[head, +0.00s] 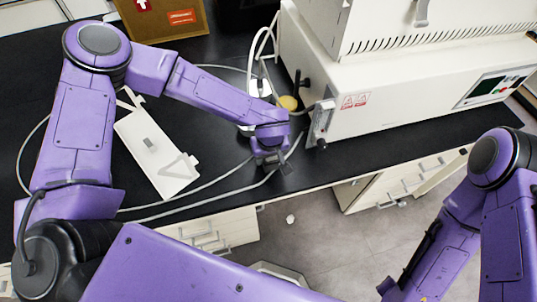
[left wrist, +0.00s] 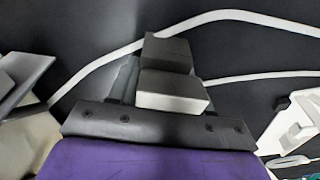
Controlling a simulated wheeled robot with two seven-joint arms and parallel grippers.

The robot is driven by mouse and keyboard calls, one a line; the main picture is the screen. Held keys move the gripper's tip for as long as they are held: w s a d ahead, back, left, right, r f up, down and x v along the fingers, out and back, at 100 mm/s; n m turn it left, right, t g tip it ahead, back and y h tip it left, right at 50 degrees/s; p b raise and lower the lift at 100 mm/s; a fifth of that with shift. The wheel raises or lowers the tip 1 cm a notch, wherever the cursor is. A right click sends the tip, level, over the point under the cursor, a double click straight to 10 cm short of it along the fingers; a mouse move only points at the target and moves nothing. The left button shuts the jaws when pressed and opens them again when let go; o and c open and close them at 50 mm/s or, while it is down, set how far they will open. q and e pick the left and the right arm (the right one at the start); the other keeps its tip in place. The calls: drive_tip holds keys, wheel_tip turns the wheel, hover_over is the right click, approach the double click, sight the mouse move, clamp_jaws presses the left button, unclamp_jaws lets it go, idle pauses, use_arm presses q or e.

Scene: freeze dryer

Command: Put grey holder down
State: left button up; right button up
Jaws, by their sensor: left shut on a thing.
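My left gripper (head: 272,160) hangs low over the front of the black counter, just left of the white machine. In the left wrist view, my left gripper (left wrist: 165,85) is shut on a small dark grey block that appears to be the grey holder (left wrist: 167,52). Its lower part is hidden, and I cannot tell whether it touches the counter. In the head view the holder is mostly hidden by the gripper. My right arm comes in at the right over the floor, and its gripper is out of the picture.
A white panel (head: 155,150) lies on the black counter (head: 60,140) at the left. White cables (head: 215,180) loop around the gripper. The white machine (head: 400,90) stands close on the right. A brown box (head: 165,18) stands at the back. The counter's front edge is near.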

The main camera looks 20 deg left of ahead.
use_arm(q)
drive_tip(key=o, duration=1.2)
drive_tip(key=shift+f, duration=0.15)
drive_tip(key=r, duration=0.4)
drive_tip(key=s+r, duration=0.1)
drive_tip(key=r, duration=0.3)
drive_tip(key=d+r, duration=0.1)
drive_tip(key=r, duration=0.3)
drive_tip(key=shift+s+r, duration=0.15)
drive_tip(key=shift+s, duration=0.15)
